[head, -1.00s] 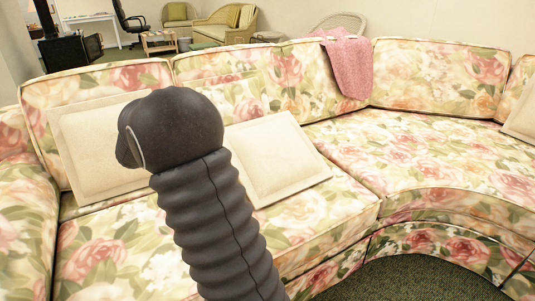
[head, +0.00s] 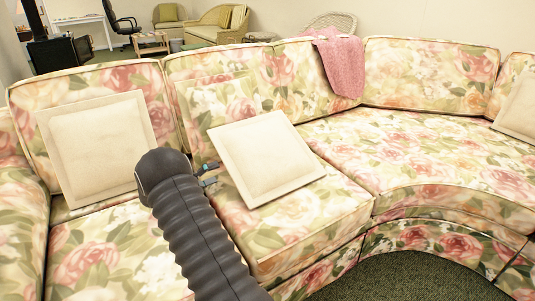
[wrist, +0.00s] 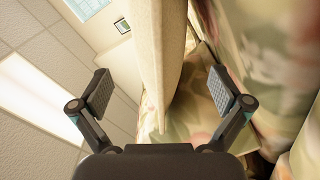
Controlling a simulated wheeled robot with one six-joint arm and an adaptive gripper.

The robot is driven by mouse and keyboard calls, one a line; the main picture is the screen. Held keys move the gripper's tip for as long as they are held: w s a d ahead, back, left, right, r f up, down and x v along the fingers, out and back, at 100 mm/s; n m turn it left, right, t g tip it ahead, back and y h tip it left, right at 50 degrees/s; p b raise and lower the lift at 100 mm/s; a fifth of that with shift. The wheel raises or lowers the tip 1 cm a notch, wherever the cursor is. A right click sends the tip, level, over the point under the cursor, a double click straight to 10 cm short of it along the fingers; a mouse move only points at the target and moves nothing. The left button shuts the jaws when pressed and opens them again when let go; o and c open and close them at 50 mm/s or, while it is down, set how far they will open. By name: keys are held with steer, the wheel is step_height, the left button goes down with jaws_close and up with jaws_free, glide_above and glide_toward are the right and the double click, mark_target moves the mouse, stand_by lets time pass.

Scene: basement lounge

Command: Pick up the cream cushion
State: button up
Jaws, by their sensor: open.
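Three cream cushions show in the head view; which one the task means cannot be told. One (head: 97,150) leans against the left backrest. The middle one (head: 267,158) is tilted on the seat, in front of a floral cushion. A third (head: 518,108) is cut off at the right edge. My gripper (head: 208,176) is at the left edge of the middle cushion, mostly hidden behind my arm. In the wrist view, my gripper (wrist: 160,90) is open, with a cream cushion (wrist: 164,45) seen edge-on between and beyond its fingers. Contact cannot be told.
The curved floral sofa (head: 425,130) fills most of the head view. A pink throw (head: 336,62) hangs over its backrest. The seat right of the middle cushion is clear. Green carpet (head: 400,275) lies in front. Wicker chairs and a small table stand behind.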

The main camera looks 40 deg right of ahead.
mark_target(233, 164)
steer(key=x, duration=1)
steer(key=shift+w+r, duration=0.1)
steer(key=shift+r, duration=0.05)
steer(key=shift+a, duration=0.1)
steer(key=c, duration=1.3)
steer(key=shift+r, duration=0.15)
